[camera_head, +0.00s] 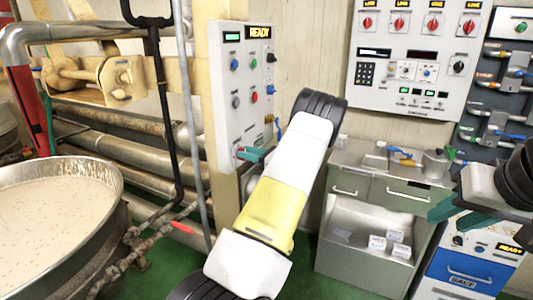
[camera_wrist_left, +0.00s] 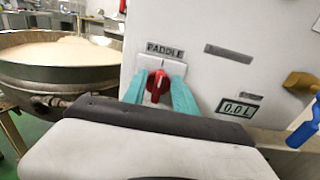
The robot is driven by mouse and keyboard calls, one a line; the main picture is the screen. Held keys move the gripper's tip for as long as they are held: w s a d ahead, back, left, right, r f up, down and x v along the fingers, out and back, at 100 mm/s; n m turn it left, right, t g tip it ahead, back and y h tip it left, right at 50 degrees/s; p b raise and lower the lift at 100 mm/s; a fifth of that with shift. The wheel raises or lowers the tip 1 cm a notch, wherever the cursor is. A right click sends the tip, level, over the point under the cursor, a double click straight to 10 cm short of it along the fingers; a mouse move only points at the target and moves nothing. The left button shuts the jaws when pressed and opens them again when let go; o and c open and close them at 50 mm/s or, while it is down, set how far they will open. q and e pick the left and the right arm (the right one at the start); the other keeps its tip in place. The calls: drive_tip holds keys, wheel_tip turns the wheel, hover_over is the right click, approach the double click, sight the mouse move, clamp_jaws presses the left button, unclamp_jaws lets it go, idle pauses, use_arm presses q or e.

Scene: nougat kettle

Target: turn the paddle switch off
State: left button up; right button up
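The red paddle switch (camera_wrist_left: 157,84) sits under a PADDLE label on the pale panel, with its handle roughly upright in the left wrist view. My left gripper (camera_wrist_left: 160,92) is at the switch, its teal fingers on either side of the handle with small gaps showing. In the head view my left gripper (camera_head: 249,154) reaches the lower part of the control panel (camera_head: 228,110), and my own forearm hides part of that area. My right gripper (camera_head: 450,212) is at the right of the head view, apart from the panel; its teal fingers look spread and empty.
A large kettle (camera_head: 118,218) of pale mass stands left of the panel. A grey cabinet (camera_head: 385,190) with small items stands at the right. A wall panel (camera_head: 405,104) with red knobs hangs behind. A 0.0 L display (camera_wrist_left: 238,109) is right of the switch.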

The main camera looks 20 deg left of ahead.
use_arm(q)
drive_tip(key=shift+a, duration=0.15)
clamp_jaws()
idle(0.4)
drive_tip(key=shift+s+f+n, duration=0.2)
drive_tip(key=shift+n, duration=2.75)
drive_tip(key=shift+s+f+n, duration=0.25)
drive_tip(key=shift+n, duration=2.75)
drive_tip(key=shift+s+f+n, duration=0.2)
drive_tip(key=shift+n, duration=2.75)
